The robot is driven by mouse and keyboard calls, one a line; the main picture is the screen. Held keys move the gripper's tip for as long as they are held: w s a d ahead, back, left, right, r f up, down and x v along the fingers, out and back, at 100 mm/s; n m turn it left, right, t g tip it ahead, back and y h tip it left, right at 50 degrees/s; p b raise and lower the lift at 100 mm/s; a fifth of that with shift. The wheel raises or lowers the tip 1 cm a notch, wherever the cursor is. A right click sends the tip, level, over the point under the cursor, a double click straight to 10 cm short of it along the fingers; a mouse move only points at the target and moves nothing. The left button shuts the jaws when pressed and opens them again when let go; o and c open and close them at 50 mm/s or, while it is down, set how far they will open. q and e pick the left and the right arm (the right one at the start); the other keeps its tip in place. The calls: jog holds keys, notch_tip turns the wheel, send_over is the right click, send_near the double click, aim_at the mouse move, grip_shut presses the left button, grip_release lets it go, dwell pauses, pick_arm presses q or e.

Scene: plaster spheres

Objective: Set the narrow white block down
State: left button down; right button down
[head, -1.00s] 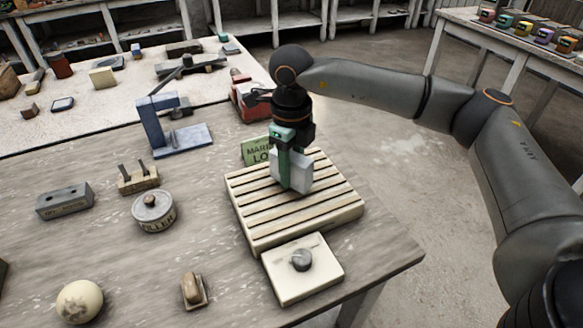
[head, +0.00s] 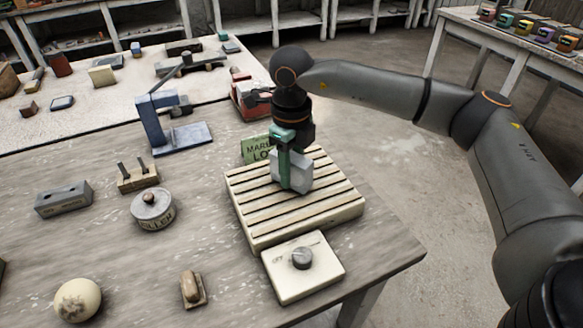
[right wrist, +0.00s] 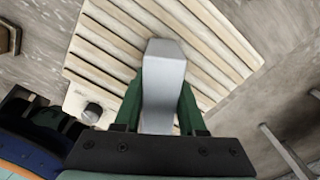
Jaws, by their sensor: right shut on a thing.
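The narrow white block (head: 302,178) is between the green fingers of my right gripper (head: 288,172), over the slatted board (head: 250,232). In the right wrist view the white block (right wrist: 164,80) stands out between the two fingers (right wrist: 160,112), which are shut on it, with the slats behind it. The block looks upright and very close to the slats; I cannot tell whether its bottom touches them. My left gripper is not in view.
A white box with a knob (head: 303,268) adjoins the board's front edge. A green sign (head: 256,150) stands behind the board. A filler tin (head: 153,210), a blue stand (head: 175,130) and a pale sphere (head: 78,299) are to the left. The table's right edge is close.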

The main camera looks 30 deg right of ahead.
aim_at(292, 157)
jog(key=shift+f, duration=0.25)
jog(key=c, duration=0.7)
grip_release()
jog(key=shift+c, duration=0.2)
jog(key=o, duration=0.3)
jog(key=shift+o, duration=0.2)
jog(key=shift+f, duration=0.1)
jog(key=shift+r+p, duration=1.3)
jog(key=shift+r, duration=0.8)
